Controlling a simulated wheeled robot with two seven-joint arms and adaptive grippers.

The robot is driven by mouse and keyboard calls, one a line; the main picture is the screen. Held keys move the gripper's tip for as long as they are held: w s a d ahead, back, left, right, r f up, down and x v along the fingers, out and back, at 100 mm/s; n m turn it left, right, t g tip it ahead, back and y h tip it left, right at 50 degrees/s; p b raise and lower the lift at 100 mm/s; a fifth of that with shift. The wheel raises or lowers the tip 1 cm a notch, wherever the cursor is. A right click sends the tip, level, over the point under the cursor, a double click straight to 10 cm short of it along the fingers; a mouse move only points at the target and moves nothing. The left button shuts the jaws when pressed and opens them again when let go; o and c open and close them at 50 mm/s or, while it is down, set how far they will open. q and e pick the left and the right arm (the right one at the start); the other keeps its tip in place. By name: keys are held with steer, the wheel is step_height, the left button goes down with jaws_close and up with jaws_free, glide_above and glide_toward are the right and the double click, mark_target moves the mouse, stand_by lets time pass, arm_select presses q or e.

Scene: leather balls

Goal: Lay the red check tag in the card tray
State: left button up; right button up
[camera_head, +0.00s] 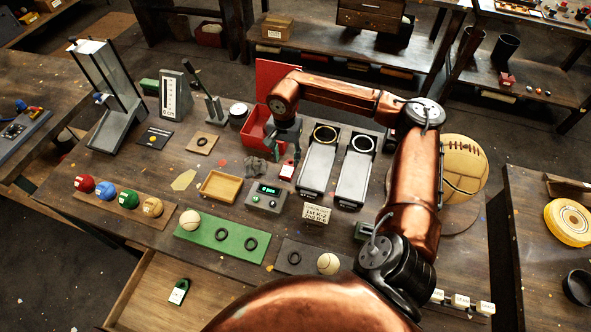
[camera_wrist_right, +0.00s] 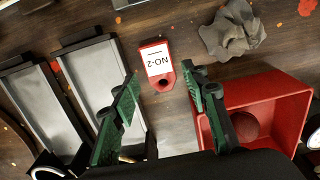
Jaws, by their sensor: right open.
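The red check tag (camera_head: 287,171) lies flat on the workbench; in the right wrist view the tag (camera_wrist_right: 156,62) shows a white label reading "NO-2" and a dark hole at one end. My right gripper (camera_head: 285,157) is above the bench close to the tag. In the wrist view my right gripper (camera_wrist_right: 162,80) is open and empty, its green fingers apart on either side of the tag's holed end. A shallow, empty wooden tray (camera_head: 220,187), which looks like the card tray, lies left of the tag. My left gripper is not in view.
A red bin (camera_head: 257,131) with a ball inside stands close behind the gripper. Two metal-topped ramps (camera_head: 318,168) stand right of the tag. A grey crumpled rag (camera_wrist_right: 232,34) and a green-display box (camera_head: 266,197) are nearby. An open drawer (camera_head: 150,295) holds a green-and-white tag.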

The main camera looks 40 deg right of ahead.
mark_target(287, 170)
steer(key=shift+f, duration=0.75)
step_height(287, 170, down, 4)
steer(key=shift+s+f+b, duration=0.15)
steer(key=shift+b, duration=0.2)
steer(key=c, duration=0.6)
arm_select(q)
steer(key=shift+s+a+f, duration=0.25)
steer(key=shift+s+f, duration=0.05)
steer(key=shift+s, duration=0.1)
arm_select(e)
steer(key=shift+c, duration=1)
